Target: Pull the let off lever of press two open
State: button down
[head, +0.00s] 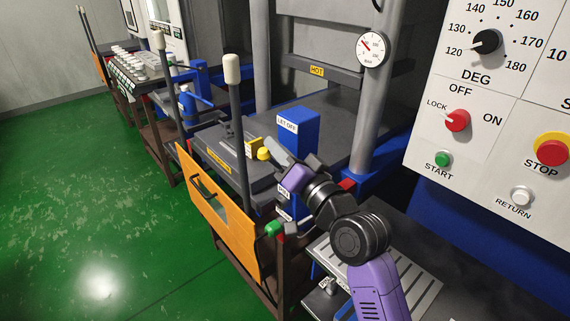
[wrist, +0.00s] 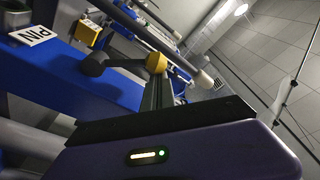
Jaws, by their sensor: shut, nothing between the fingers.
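The blue let off housing (head: 298,140) stands on the press bed in the head view, with a "LET OFF" label (head: 287,123) on top. A yellow knob (head: 263,154) shows just left of my gripper. In the wrist view a yellow knob (wrist: 156,62) sits at the end of a short dark arm (wrist: 124,63); it looks like the lever's knob. My gripper (head: 274,149) is shut and empty, close beside the knob. In the wrist view its dark fingers (wrist: 155,92) point up toward the knob; I cannot tell whether they touch it. The lever's base is partly hidden.
An orange guard door (head: 220,215) and an upright white-topped lever (head: 236,110) stand to the left. A green knob (head: 273,229) lies below my gripper. A control panel (head: 490,110) is at the right. A "PIN" label (wrist: 31,36) is on blue metal. Green floor lies open at left.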

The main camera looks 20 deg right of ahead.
aim_at(265, 160)
jog(key=a+f+n+b, duration=0.1)
jog(key=n+b, duration=0.1)
jog(key=a+f+n+y+b, duration=0.1)
jog(key=n+b, duration=0.1)
jog(key=b, duration=0.1)
jog(key=shift+s+a+f, duration=0.15)
jog(key=shift+s+a, duration=0.05)
jog(key=shift+s, duration=0.15)
jog(key=a+f+n+b, duration=0.1)
jog(key=n+b, duration=0.2)
jog(key=a+f+n+y+b, duration=0.1)
jog(key=f+n+b, duration=0.1)
jog(key=b, duration=0.2)
jog(key=s+a+f+n+b, duration=0.1)
jog(key=n+b, duration=0.2)
jog(key=shift+f+n+y, duration=0.3)
jog(key=shift+y, duration=0.1)
jog(key=shift+f+g, duration=0.2)
jog(key=shift+g, duration=0.1)
jog(key=shift+b, duration=0.3)
